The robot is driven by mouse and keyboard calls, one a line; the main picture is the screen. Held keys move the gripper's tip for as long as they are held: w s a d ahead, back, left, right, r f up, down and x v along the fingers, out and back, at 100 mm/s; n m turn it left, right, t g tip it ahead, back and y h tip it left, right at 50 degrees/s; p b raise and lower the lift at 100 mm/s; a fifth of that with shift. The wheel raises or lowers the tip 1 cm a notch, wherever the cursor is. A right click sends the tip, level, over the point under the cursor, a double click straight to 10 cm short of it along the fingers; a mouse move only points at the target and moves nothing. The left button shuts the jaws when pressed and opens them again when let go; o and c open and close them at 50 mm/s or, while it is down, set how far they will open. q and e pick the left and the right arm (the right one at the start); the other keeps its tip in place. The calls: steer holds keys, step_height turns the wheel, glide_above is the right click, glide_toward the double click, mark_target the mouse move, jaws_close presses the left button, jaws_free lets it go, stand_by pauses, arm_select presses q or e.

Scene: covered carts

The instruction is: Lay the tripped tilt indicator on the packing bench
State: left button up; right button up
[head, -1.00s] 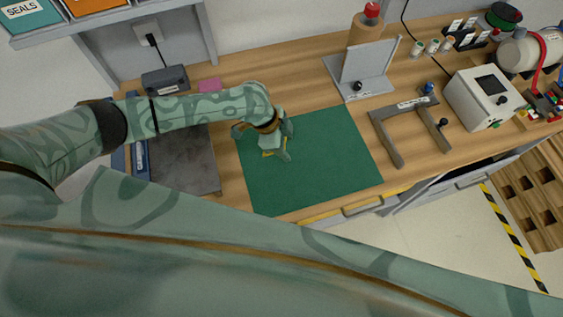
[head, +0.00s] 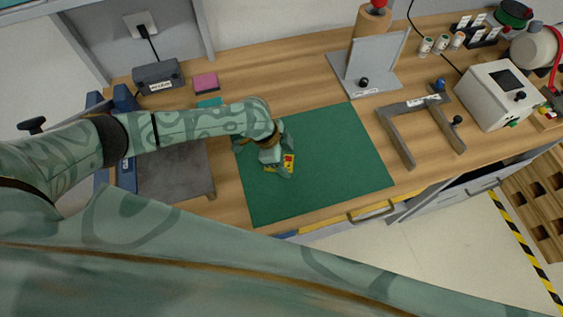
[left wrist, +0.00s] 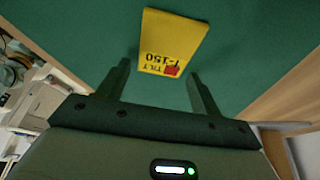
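The tilt indicator is a yellow tag (left wrist: 176,38) with a red spot and dark print reading TILT T-150. It lies on the green mat (head: 335,180) on the packing bench (head: 300,70). In the head view the tag (head: 289,160) shows partly from under my left gripper (head: 275,155). In the left wrist view my left gripper (left wrist: 158,70) is open. Its two fingers stand apart, and the tag's printed end is just beyond and between their tips, with no finger seen touching it. My right gripper is not in view.
A dark plate (head: 175,175) lies left of the mat. A grey U-shaped frame (head: 400,135), an upright grey bracket (head: 370,70) and a white box with a screen (head: 490,95) stand to the right. The mat's right part is clear.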

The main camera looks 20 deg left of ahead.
arm_select(q)
steer(key=d+r+p, duration=0.2)
steer(key=w+d+r+p, duration=0.1)
steer(key=d+r+p, duration=0.1)
steer(key=d, duration=0.1)
steer(key=shift+d+r, duration=0.1)
steer(key=shift+r, duration=0.25)
steer(key=shift+w+d+r+p, duration=0.1)
steer(key=shift+d+r+p, duration=0.1)
steer(key=shift+d+p, duration=0.15)
step_height(320, 180, up, 8)
steer(key=d+p, duration=0.2)
steer(key=p, duration=0.5)
steer(key=shift+w+d, duration=0.15)
steer(key=shift+w, duration=0.1)
steer(key=shift+f, duration=0.1)
